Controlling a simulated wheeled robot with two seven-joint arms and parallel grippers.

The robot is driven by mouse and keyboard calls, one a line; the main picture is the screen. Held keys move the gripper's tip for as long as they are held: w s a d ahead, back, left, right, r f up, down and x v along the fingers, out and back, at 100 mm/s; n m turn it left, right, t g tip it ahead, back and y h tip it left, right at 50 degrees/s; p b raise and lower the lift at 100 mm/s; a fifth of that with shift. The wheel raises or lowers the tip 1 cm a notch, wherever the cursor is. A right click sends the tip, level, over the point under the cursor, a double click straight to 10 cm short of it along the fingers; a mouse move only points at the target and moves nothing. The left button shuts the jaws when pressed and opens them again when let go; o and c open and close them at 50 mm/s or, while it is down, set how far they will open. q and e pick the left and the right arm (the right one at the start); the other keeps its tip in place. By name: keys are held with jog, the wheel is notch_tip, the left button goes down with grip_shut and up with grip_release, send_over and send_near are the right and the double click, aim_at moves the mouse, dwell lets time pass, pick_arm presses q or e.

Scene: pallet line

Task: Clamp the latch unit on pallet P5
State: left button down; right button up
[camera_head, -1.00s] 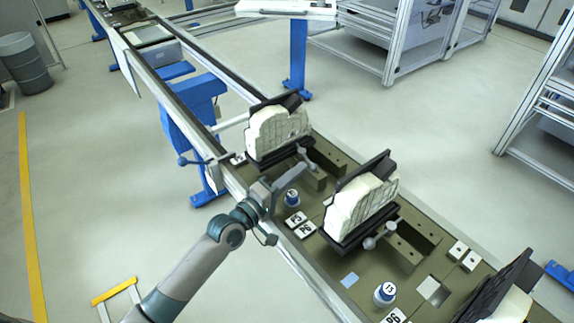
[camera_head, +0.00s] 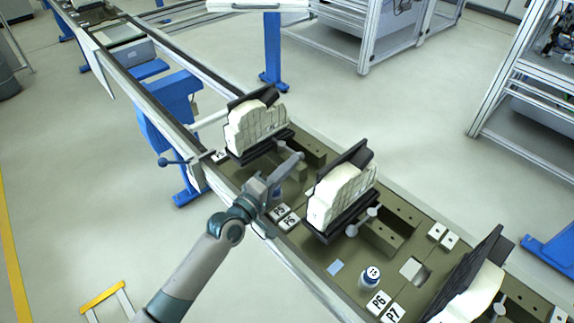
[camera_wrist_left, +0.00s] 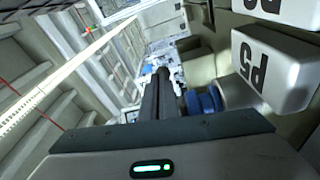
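In the head view, a cream ribbed block in a black holder (camera_head: 256,122) stands at the far end of the pallet row, and a similar one (camera_head: 345,190) stands nearer. Small white label blocks (camera_head: 288,221) lie between them. The left wrist view shows a label reading P5 (camera_wrist_left: 262,72) at the right. My left gripper (camera_head: 288,163) reaches over the fixture from the left, by the far holder's front. In the left wrist view its dark fingers (camera_wrist_left: 162,78) lie together, with nothing visible between them. Any contact at the tips is unclear. My right gripper is out of view.
A blue-capped cylinder marked 15 (camera_head: 370,276) stands on the near pallet. Another blue piece (camera_wrist_left: 205,101) sits close right of my left fingers. A third black holder (camera_head: 472,280) is at lower right. The conveyor rail (camera_head: 150,75) runs toward the back left.

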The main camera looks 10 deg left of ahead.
pick_arm(q)
jog(key=shift+d+r, duration=0.1)
jog(key=shift+d, duration=0.05)
jog(key=shift+s+f, duration=0.2)
jog(key=shift+s, duration=0.1)
jog(key=r+b+v, duration=0.1)
jog(key=b+v, duration=0.4)
jog(key=v, duration=1.2)
jog(key=shift+a+f, duration=0.35)
jog(key=shift+w, duration=0.1)
